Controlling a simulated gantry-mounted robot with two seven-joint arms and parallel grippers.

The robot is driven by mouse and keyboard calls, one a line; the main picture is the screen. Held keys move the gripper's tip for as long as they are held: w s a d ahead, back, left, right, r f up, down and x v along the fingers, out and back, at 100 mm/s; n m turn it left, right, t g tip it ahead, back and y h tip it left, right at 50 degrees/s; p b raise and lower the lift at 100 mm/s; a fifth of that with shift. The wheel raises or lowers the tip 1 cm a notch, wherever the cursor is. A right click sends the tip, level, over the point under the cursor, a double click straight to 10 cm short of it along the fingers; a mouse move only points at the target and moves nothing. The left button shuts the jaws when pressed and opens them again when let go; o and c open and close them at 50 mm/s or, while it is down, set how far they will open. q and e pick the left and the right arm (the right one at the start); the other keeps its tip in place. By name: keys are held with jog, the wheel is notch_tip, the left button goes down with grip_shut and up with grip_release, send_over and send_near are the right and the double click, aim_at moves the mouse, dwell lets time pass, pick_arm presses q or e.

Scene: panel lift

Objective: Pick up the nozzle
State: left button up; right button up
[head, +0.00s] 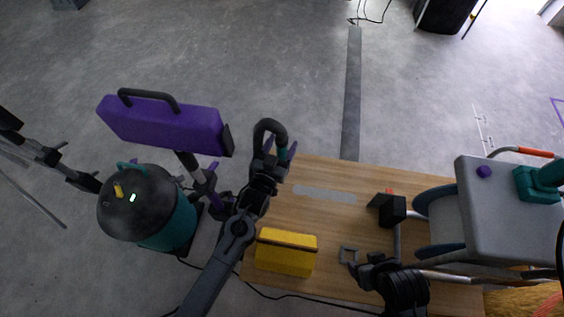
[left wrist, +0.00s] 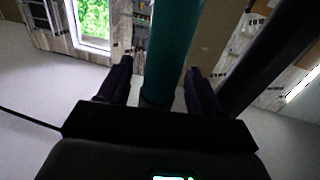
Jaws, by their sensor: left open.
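My left gripper (head: 267,156) is open near the left back corner of the table, with its dark fingers to either side of a teal and black curved tube (head: 281,147). In the left wrist view a teal cylinder (left wrist: 172,50) stands between the two open fingers (left wrist: 160,88), with gaps on both sides. I cannot tell for sure whether this tube is the nozzle. A black angular piece (head: 388,209) stands on the table to the right. My right arm's dark end (head: 395,282) is at the table's front right; its fingers are not clear.
The wooden table (head: 325,225) holds a yellow box (head: 286,253). A teal canister with a dark dome (head: 143,207) and a purple panel with a black handle (head: 165,124) stand to the left. A grey cart (head: 510,205) is at right. Open floor lies behind.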

pick_arm(q)
jog(key=shift+w+d, duration=0.1)
jog(key=shift+w, duration=0.15)
pick_arm(e)
jog(key=shift+f, duration=0.15)
jog(key=shift+s, duration=0.1)
pick_arm(q)
jog(key=shift+s, duration=0.1)
jog(key=shift+c, duration=0.2)
grip_shut()
pick_arm(e)
jog(key=shift+d, duration=0.1)
